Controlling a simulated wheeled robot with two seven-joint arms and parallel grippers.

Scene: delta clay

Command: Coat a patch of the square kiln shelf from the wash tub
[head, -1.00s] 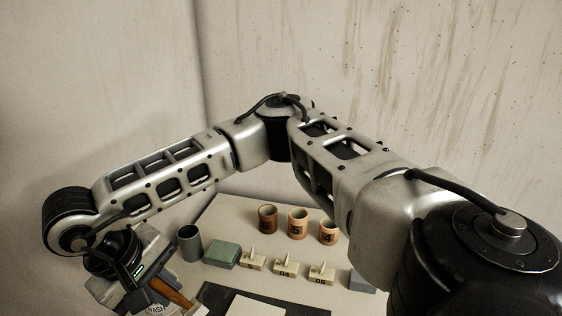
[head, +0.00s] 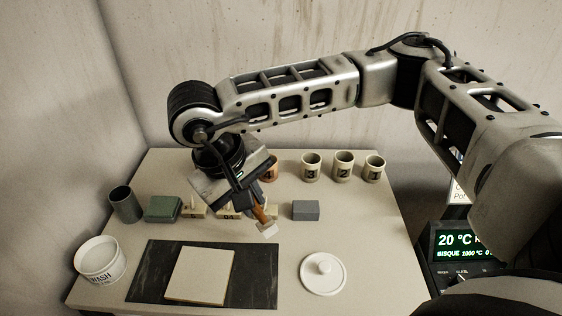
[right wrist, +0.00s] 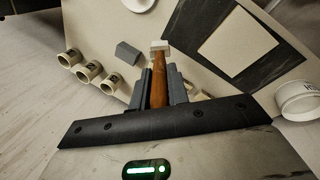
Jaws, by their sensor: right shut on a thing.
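My right gripper (head: 256,204) is shut on a brush with an orange-brown handle (head: 262,217) and a pale head (head: 267,229). The brush points down, above the table behind and right of the shelf. In the right wrist view the brush handle (right wrist: 158,90) sits between the fingers. The cream square kiln shelf (head: 200,275) lies on a dark mat (head: 145,268); no coated patch can be made out on it. The white wash tub (head: 101,262) stands open at the table's left edge, apart from the brush. My left gripper is out of view.
A white knobbed lid (head: 323,273) lies right of the mat. Behind are a grey cup (head: 125,204), a green block (head: 163,208), small cone stands (head: 195,211), a grey block (head: 305,210) and numbered cups (head: 311,166). A lit display (head: 465,245) stands right of the table.

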